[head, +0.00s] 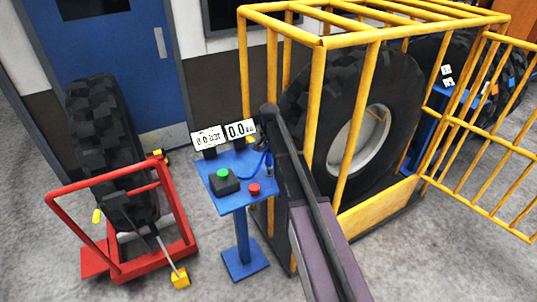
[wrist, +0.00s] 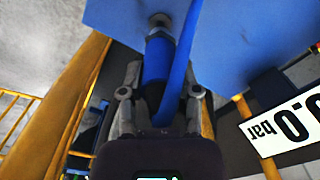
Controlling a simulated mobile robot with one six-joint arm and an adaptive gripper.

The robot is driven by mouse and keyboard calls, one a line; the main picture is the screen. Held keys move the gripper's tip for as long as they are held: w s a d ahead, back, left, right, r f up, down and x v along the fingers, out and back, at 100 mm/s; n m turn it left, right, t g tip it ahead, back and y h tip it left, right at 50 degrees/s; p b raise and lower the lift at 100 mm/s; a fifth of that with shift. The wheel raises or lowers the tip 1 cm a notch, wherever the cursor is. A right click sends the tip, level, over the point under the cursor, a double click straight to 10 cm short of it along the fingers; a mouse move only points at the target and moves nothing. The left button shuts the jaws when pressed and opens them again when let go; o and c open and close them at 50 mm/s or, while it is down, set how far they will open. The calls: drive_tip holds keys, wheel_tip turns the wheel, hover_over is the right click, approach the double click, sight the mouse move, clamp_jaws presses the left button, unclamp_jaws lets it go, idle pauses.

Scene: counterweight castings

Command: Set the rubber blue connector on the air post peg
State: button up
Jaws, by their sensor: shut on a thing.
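My gripper (wrist: 160,94) is shut on the blue connector (wrist: 157,62) in the wrist view, with a finger on each side of it. A blue hose (wrist: 183,55) curves past the connector and crosses it. The connector's far end is at a small grey round peg (wrist: 160,20) on the blue plate of the air post (wrist: 240,40); I cannot tell whether it is seated on the peg or just short of it. In the head view the air post (head: 242,240) stands in the middle, and my arm partly hides its right side.
A yellow cage (head: 345,130) with a big tyre (head: 300,105) stands close on the right. A red tyre stand (head: 180,215) is on the left.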

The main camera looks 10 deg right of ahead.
sight(269, 159)
drive_tip(key=shift+f+b, duration=1.55)
drive_tip(key=shift+f, duration=0.05)
drive_tip(key=o, duration=1)
drive_tip(key=shift+o, duration=0.2)
drive_tip(key=shift+r, duration=0.15)
